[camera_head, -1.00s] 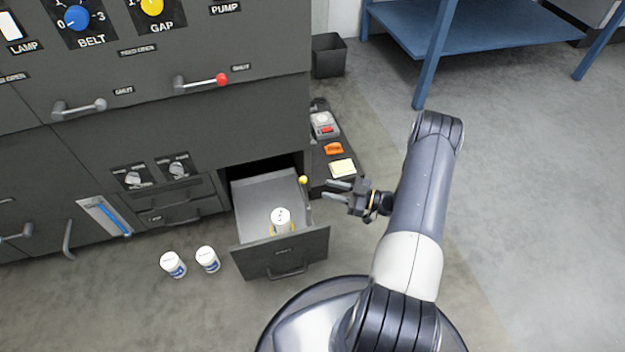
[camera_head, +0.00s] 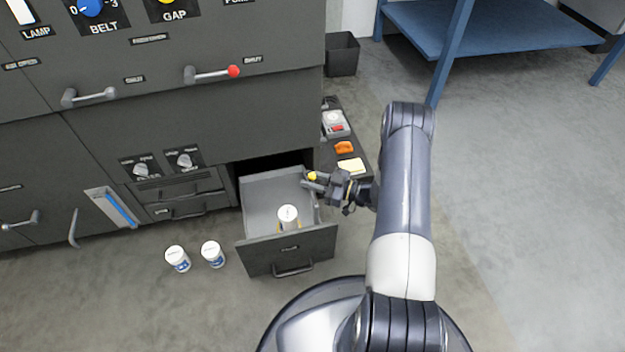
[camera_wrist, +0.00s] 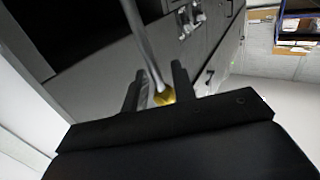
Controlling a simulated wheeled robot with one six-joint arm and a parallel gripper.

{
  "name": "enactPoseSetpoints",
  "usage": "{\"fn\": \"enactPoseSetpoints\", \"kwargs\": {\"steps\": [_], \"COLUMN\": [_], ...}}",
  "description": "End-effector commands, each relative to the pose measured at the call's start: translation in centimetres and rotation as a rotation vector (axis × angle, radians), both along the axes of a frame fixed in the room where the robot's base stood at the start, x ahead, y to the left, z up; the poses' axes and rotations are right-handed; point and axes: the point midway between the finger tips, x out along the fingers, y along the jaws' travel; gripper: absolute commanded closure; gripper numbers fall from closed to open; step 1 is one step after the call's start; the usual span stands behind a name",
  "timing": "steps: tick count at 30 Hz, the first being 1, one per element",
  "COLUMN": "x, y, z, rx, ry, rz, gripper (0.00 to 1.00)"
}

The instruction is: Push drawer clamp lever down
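The open drawer (camera_head: 262,255) sticks out of the dark cabinet, with a white-lidded jar (camera_head: 288,215) standing inside it. The clamp lever has a yellow knob (camera_head: 312,176) and stands at the drawer's right side. In the wrist view the yellow knob (camera_wrist: 165,96) and its grey rod (camera_wrist: 145,45) show between my two fingers. My gripper (camera_head: 309,181) is at the knob, its fingers apart on either side of it. A gap seems to remain between the knob and the right finger; contact with the left finger cannot be told.
Two white jars (camera_head: 177,258) (camera_head: 212,253) stand on the floor left of the drawer. A blue table (camera_head: 470,30) stands at the back right.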

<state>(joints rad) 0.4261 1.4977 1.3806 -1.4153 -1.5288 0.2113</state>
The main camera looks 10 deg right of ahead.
Motion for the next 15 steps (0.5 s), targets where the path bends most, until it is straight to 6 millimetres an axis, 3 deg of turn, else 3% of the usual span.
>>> {"fn": "enactPoseSetpoints", "kwargs": {"steps": [9,15], "x": [-0.02,-0.02], "y": [-0.02,-0.02], "z": [0.0,0.04], "rx": [0.001,0.001], "ry": [-0.001,-0.001], "rz": [0.0,0.0], "gripper": [1.0,1.0]}}
